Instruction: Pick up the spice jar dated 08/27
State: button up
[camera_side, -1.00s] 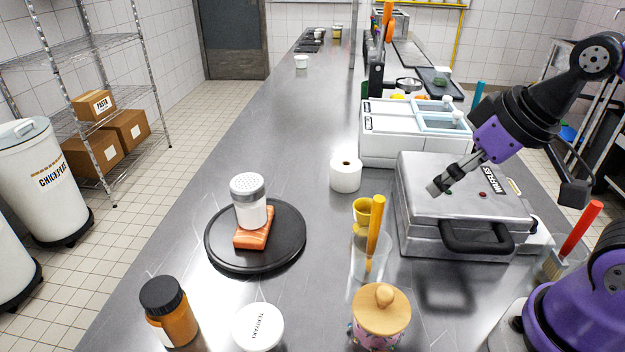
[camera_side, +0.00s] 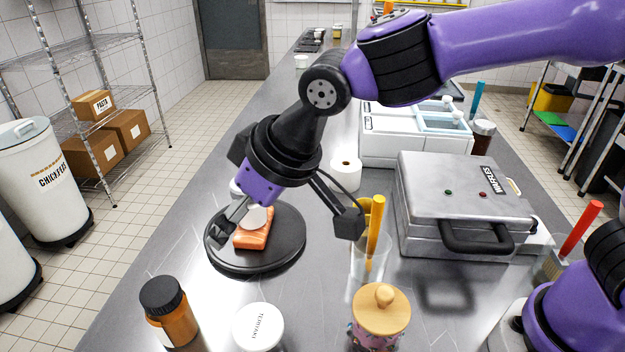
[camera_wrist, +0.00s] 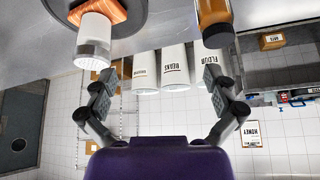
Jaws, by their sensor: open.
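No date is readable on any jar, so I cannot tell which is dated 08/27. A white shaker (camera_side: 254,217) with a perforated grey lid stands on an orange salmon block (camera_side: 250,241). My gripper partly covers it in the side view; the wrist view shows the shaker (camera_wrist: 95,38) at upper left. An orange-brown jar (camera_side: 176,322) with a black lid stands at the front left of the counter; it also shows at the top of the wrist view (camera_wrist: 213,12). My gripper (camera_wrist: 160,76) is open and empty, tilted down over the black plate's left part.
The salmon lies on a round black plate (camera_side: 282,258). A white-lidded tub (camera_side: 258,327), a wooden-lidded jar (camera_side: 381,312) and a clear cup with a yellow-handled tool (camera_side: 375,235) stand nearby. A metal press (camera_side: 450,200) is at right. Bare counter lies left of the plate.

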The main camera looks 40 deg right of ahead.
jog(key=n, duration=0.2)
send_near(175, 293)
jog(key=shift+y, duration=0.3)
jog(key=x, duration=0.4)
jog(key=shift+w+d+f, duration=0.15)
jog(key=shift+w+d, duration=0.1)
jog(key=x, duration=0.4)
jog(key=shift+s, duration=0.15)
jog(key=shift+s+x, duration=0.15)
jog(key=shift+x, duration=1.45)
jog(key=shift+s+x, duration=0.15)
jog(key=shift+x, duration=1.4)
jog(key=shift+a+f, duration=0.1)
jog(key=shift+f, duration=0.05)
jog(key=c, duration=1.4)
